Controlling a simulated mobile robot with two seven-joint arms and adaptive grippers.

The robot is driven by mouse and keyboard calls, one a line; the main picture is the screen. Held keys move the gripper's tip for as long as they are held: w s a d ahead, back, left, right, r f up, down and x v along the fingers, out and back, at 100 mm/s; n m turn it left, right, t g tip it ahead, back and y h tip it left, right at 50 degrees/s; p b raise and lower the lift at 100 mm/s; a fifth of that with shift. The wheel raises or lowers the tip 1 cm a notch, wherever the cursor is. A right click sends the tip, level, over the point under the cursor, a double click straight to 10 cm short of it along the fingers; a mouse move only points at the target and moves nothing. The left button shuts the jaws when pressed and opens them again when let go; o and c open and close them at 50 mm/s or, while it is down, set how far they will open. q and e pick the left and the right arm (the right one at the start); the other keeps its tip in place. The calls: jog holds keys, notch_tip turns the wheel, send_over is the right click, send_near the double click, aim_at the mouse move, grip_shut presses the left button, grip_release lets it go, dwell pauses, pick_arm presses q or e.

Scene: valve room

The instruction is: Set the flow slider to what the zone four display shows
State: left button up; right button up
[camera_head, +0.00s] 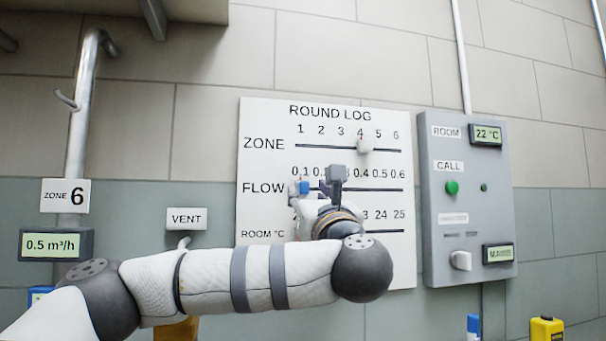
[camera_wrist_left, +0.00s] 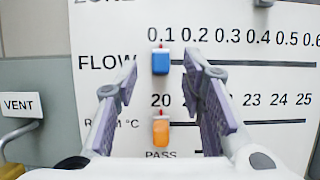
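The flow slider is a blue knob (camera_head: 303,187) at the 0.1 mark of the FLOW row on the white ROUND LOG board (camera_head: 265,130). In the left wrist view the blue knob (camera_wrist_left: 160,62) shows between the finger ends. My left gripper (camera_head: 310,194) is in front of the board at this row; in its wrist view (camera_wrist_left: 160,72) the fingers are spread, with a gap on both sides of the knob. The white zone slider (camera_head: 364,146) sits near 4. The zone four display is not in view. My right gripper is not in view.
An orange room slider (camera_wrist_left: 160,130) sits at 20 just below. A display (camera_head: 56,244) under the ZONE 6 sign (camera_head: 65,196) reads 0.5 m³/h. A grey panel (camera_head: 467,210) with a green button (camera_head: 452,187) and a 22 °C display (camera_head: 487,135) is right of the board.

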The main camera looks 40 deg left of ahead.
aim_at(305, 188)
pick_arm(q)
jog(key=shift+x, duration=1.8)
grip_shut()
jog(key=w+d, duration=0.3)
jog(key=shift+w, duration=0.25)
grip_release()
jog(key=shift+d, duration=0.1)
